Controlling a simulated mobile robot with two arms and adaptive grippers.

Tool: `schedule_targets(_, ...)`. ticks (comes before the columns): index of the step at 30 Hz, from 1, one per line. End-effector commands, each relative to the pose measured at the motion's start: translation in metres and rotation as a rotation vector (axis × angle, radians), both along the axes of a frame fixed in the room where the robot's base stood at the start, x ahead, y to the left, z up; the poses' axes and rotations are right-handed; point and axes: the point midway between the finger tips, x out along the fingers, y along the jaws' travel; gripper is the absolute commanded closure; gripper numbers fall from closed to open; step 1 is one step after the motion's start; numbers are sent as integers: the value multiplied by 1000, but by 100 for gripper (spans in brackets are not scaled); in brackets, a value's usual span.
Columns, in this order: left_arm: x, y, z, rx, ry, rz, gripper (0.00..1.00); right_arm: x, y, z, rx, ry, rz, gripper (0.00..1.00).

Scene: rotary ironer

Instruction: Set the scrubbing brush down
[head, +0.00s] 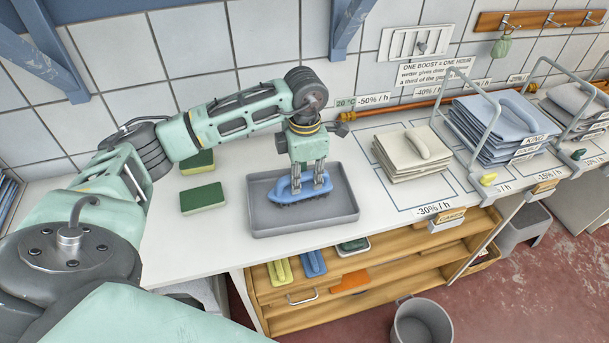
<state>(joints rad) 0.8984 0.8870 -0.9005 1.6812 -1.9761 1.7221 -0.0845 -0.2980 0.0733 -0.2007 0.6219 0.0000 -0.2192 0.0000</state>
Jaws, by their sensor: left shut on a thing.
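The scrubbing brush (290,194) is blue with dark bristles below. It is at the middle of a shallow grey tray (327,214) on the white counter, in the head view. My left gripper (308,180) points straight down over the tray and is shut on the brush's handle. The bristles are at or very near the tray floor; I cannot tell whether they touch it. The gripper's fingers hide part of the handle. My right gripper does not show.
Green-and-yellow sponges (203,198) lie left of the tray. Folded beige cloths (405,165) and blue cloths (497,127) are stacked to the right. Below the counter is a wooden shelf (380,277) with brushes and cloths. A grey bucket (421,322) stands on the red floor.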

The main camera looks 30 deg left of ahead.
Motion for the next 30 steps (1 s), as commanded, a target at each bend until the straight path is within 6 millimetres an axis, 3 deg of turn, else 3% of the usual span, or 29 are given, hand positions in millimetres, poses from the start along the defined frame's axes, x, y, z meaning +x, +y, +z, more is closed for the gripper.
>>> schedule_targets(2,0,0,-4,0,0,0,100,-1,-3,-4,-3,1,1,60)
schedule_targets(3,0,0,-2,0,0,0,78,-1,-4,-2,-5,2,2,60)
schedule_targets(9,0,0,-2,0,0,0,62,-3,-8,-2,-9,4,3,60)
schedule_targets(21,1,0,5,-1,-2,0,62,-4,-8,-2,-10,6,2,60)
schedule_targets(30,2,-1,65,-1,-7,-1,62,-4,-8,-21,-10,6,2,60)
